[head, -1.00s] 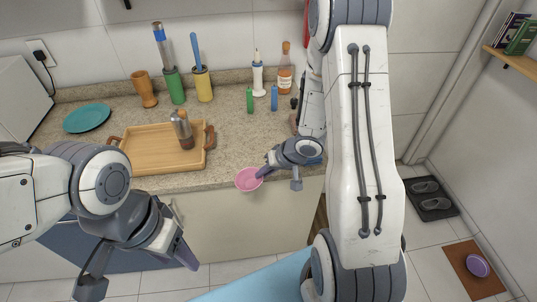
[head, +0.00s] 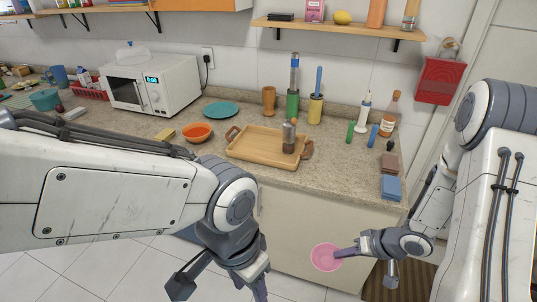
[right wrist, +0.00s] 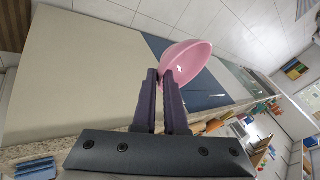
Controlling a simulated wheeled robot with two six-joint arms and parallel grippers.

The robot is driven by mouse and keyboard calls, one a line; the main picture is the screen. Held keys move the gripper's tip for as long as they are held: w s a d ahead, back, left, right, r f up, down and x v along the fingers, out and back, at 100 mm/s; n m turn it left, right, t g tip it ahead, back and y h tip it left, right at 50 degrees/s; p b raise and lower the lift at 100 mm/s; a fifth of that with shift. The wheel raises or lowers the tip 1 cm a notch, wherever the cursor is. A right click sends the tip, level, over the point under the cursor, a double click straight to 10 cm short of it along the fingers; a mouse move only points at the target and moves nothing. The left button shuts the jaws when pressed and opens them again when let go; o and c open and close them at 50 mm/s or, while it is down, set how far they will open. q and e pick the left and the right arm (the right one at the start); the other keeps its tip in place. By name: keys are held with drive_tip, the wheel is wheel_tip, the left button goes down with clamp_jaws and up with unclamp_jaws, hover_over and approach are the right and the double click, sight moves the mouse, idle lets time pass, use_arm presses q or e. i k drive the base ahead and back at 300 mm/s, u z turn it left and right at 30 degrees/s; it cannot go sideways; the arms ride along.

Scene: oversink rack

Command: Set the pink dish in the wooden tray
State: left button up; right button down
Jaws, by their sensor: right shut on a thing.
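The pink dish (head: 325,257) hangs in front of the counter's cabinet front in the head view. My right gripper (head: 346,252) is shut on its rim. In the right wrist view the dish (right wrist: 187,60) is tilted between the fingertips (right wrist: 162,78). The wooden tray (head: 252,146) lies on the counter, up and left of the dish, with handles at both ends. A grey-and-brown grinder (head: 289,137) stands in its right part; the rest is bare. My left gripper (head: 222,288) is open and empty at the bottom, left of the dish.
An orange bowl (head: 197,131), a teal plate (head: 221,109) and a microwave (head: 150,85) are left of the tray. Tall utensil holders (head: 292,105) stand behind it. Bottles (head: 389,118) and a blue block (head: 391,187) are to its right. The counter's front edge lies between dish and tray.

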sight(257, 139)
drive_tip(key=u, duration=0.3)
drive_tip(key=i, duration=0.85)
drive_tip(key=u, duration=0.45)
